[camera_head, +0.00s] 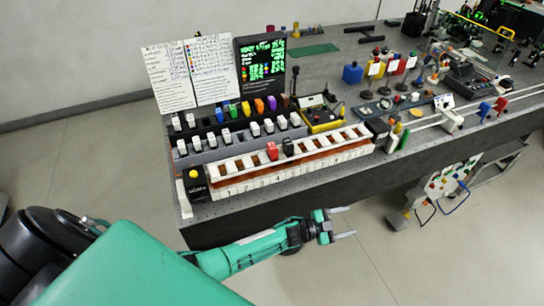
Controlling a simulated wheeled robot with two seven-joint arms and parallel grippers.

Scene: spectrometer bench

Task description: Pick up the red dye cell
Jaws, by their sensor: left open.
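A small red dye cell (271,150) stands upright in the numbered white rack (236,187) at the front of the bench. A black cell (288,147) stands just to its right in the same rack. My left gripper (342,222) is open and empty. It is in front of the bench's front edge, to the right of and nearer than the red cell, and apart from it. My right gripper does not show.
Behind the white rack, grey and black racks (184,152) hold several white and coloured-top cells. A yellow-edged device (322,122) stands right of them. Printed sheets and a dark screen (262,66) stand behind. Rails (480,108) and coloured blocks fill the right side.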

